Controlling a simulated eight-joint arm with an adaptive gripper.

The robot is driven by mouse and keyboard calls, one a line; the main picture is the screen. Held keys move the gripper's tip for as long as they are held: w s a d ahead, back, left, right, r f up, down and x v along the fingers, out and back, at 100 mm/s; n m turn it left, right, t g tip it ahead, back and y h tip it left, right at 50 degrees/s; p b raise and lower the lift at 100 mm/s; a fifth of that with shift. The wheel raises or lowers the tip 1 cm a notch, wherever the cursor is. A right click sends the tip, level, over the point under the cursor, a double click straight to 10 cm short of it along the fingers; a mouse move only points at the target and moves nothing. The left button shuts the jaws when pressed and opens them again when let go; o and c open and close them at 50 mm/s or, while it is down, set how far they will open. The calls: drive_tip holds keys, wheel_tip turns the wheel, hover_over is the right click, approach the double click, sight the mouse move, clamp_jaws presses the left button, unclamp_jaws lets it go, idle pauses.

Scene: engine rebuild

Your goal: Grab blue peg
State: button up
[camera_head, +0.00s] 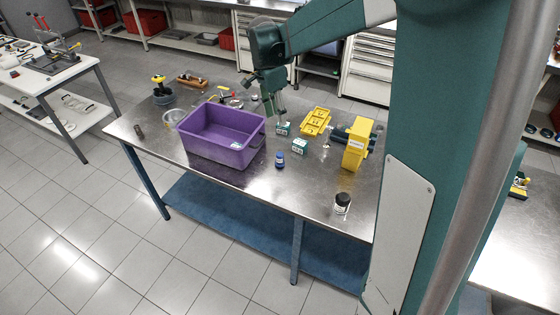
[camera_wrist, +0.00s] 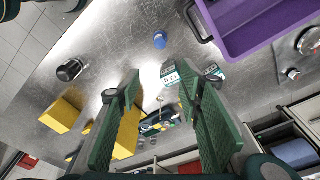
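My gripper (camera_head: 274,112) hangs above the table behind the cylinder, beside the bin's right end. In the wrist view my gripper's (camera_wrist: 161,84) two green fingers are wide apart with nothing held between them. The gripper is apart from the cylinder.
The purple bin (camera_head: 205,146) stands left of the cylinder. Small white-green boxes (camera_head: 300,146) (camera_head: 282,128) stand to its right and behind. A yellow tray (camera_head: 315,122), yellow block (camera_head: 354,157) and dark-lidded jar (camera_head: 342,204) stand farther right. The table in front of the cylinder is bare.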

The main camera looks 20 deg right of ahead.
hover_over(280, 154)
drive_tip(key=a, duration=0.1)
wheel_tip(280, 154, down, 13)
drive_tip(key=shift+f, duration=0.15)
drive_tip(key=shift+d+f, duration=0.15)
drive_tip(key=shift+f, duration=1.1)
drive_tip(key=shift+f, duration=0.1)
drive_tip(key=shift+d+f, duration=0.15)
drive_tip(key=shift+f, duration=1.1)
drive_tip(key=shift+d+f, duration=0.15)
drive_tip(key=shift+f, duration=1.1)
drive_tip(key=shift+c, duration=0.3)
drive_tip(key=c, duration=1.1)
